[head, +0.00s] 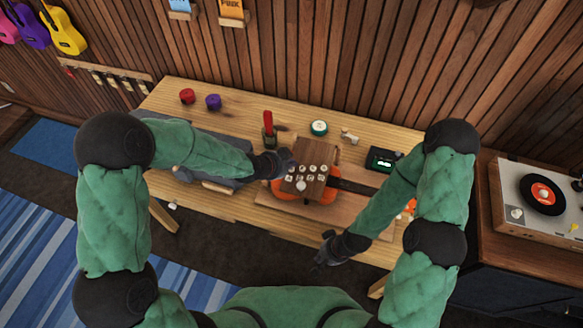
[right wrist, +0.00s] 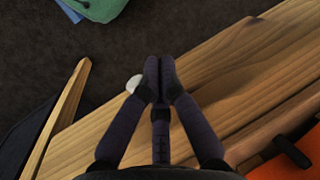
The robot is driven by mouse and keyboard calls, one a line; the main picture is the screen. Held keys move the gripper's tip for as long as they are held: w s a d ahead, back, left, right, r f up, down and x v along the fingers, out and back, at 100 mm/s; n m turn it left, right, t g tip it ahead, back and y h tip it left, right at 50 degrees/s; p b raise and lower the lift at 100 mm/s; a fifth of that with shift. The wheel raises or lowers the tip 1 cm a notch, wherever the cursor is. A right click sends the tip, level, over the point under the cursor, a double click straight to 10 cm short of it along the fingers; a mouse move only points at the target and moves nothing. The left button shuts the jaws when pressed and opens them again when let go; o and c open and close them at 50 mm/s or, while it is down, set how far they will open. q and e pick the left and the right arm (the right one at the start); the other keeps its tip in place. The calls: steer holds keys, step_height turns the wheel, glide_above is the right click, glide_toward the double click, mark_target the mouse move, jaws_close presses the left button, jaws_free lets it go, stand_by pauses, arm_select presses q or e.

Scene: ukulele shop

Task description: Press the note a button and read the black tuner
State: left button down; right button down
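The wooden button box (head: 322,153) stands on the table, with several pale round buttons on its sloped face; their letters are too small to read. An orange ukulele body (head: 290,194) shows behind and below it. My left gripper (head: 285,160) is at the box's upper left edge; I cannot tell whether it touches or how its fingers stand. The black tuner (head: 383,158) lies right of the box with a small green display, unreadable from here. My right gripper (head: 325,254) is over the table's front edge, apart from the box. In the right wrist view its fingertips (right wrist: 157,80) meet with nothing between them.
A red item (head: 268,124), a green-and-white round tin (head: 319,128), and red (head: 187,96) and purple (head: 213,101) pieces stand on the wooden table (head: 245,112). A grey cloth lies at left. A record player (head: 540,198) is on the right cabinet.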

arm_select(q)
steer(key=shift+f, duration=0.1)
steer(key=shift+f+b, duration=0.3)
steer(key=shift+b, duration=0.25)
steer(key=shift+f+b, duration=0.55)
stand_by(0.8)
steer(key=shift+r, duration=0.15)
steer(key=shift+r+p, duration=0.6)
steer(key=shift+r, duration=0.2)
steer(key=shift+r, duration=0.1)
steer(key=shift+r+p, duration=1.9)
steer(key=shift+r, duration=0.55)
steer(key=shift+f, duration=0.1)
